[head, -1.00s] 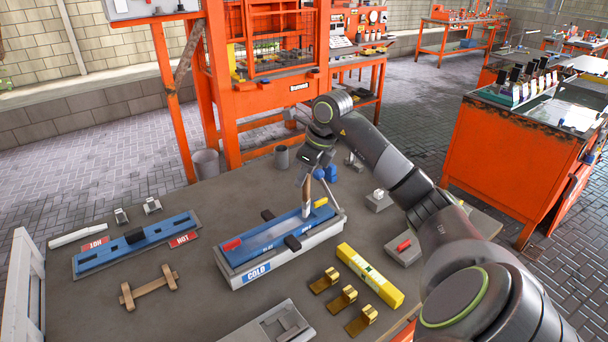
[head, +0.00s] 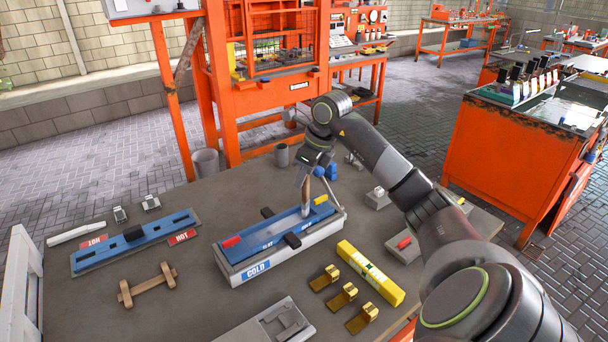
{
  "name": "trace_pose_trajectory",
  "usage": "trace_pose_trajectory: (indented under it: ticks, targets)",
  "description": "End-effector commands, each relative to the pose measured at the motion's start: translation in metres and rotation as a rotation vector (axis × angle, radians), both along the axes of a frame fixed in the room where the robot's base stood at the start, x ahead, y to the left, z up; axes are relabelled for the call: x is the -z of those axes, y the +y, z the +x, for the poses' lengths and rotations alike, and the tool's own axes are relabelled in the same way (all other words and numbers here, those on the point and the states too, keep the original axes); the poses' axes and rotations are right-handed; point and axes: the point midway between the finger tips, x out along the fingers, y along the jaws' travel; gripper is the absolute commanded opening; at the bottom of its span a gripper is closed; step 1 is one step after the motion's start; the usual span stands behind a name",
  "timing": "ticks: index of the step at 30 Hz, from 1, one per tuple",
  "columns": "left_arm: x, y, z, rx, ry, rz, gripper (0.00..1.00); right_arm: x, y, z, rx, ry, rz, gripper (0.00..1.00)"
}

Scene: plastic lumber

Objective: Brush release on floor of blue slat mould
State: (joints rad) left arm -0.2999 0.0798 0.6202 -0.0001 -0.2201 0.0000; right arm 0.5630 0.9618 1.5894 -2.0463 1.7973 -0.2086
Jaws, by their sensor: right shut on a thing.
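The blue slat mould (head: 262,250) sits in a pale tray marked COLD (head: 256,270) near the middle of the table. It has a red block (head: 231,242) at its left end, a yellow block (head: 320,200) at its right end and dark clamps at its sides. My right gripper (head: 307,178) is shut on a brush (head: 306,197) with a brown handle. The brush stands nearly upright over the right part of the mould, its lower end at the mould's floor; whether it touches is too small to tell. My left gripper is not in view.
A second blue mould (head: 110,250) with HOT labels lies at the left. A wooden bracket (head: 148,286), a yellow level (head: 370,273), several brass brackets (head: 343,297) and a grey fixture (head: 283,322) lie in front. A grey cup (head: 282,155) stands behind.

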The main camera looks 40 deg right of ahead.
Motion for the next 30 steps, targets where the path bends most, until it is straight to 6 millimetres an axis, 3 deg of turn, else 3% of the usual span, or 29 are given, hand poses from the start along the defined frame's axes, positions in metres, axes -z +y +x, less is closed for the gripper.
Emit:
trace_pose_trajectory:
  ticks: [30]
  targets:
    - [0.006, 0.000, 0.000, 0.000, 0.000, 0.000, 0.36, -0.001, 0.050, 0.006, -0.001, -0.002, 0.001, 0.00]
